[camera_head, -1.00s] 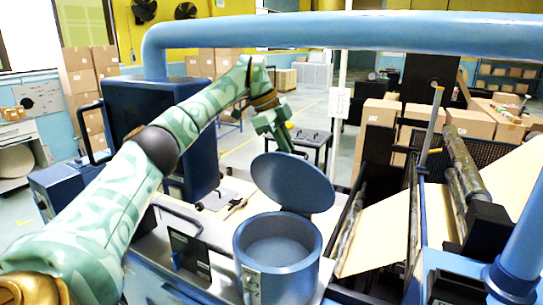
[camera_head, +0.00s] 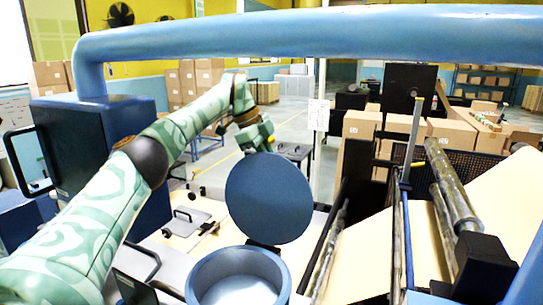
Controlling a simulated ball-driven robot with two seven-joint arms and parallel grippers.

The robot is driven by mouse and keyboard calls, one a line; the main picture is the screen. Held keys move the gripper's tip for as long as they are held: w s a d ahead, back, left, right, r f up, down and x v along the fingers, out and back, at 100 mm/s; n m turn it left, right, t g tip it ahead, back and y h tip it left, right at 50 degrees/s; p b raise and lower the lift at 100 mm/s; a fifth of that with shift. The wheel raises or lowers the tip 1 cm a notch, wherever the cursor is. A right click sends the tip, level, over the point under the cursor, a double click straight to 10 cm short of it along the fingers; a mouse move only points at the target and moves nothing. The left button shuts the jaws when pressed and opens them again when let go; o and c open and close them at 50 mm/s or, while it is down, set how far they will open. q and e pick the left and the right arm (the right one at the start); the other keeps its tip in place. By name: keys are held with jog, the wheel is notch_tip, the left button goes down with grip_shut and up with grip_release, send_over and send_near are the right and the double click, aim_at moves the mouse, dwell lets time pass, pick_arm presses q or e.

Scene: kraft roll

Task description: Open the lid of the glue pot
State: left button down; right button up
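The blue glue pot (camera_head: 198,284) stands at the bottom centre, cut off by the lower edge. Its mouth is uncovered and shows a pale grey-blue inside. The round blue lid (camera_head: 269,198) stands steeply raised behind the pot, its flat face turned toward me. My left arm comes in from the left, and my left gripper (camera_head: 257,140) is just behind the lid's upper edge. The lid hides its fingertips, so I cannot tell whether they touch it or how wide they are. My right gripper is not in view.
A thick blue pipe (camera_head: 320,35) crosses the top. Kraft paper (camera_head: 370,255) and metal rollers (camera_head: 452,190) are on the right. A flat grey plate with a handle (camera_head: 186,220) lies left of the lid. A blue cabinet (camera_head: 85,130) stands behind my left arm.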

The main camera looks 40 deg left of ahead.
pick_arm(q)
jog(key=shift+f, duration=0.25)
jog(key=c, duration=1.5)
grip_release()
jog(key=shift+w+r, duration=0.1)
jog(key=shift+r, duration=0.15)
jog(key=v, duration=0.7)
jog(key=shift+r, duration=0.1)
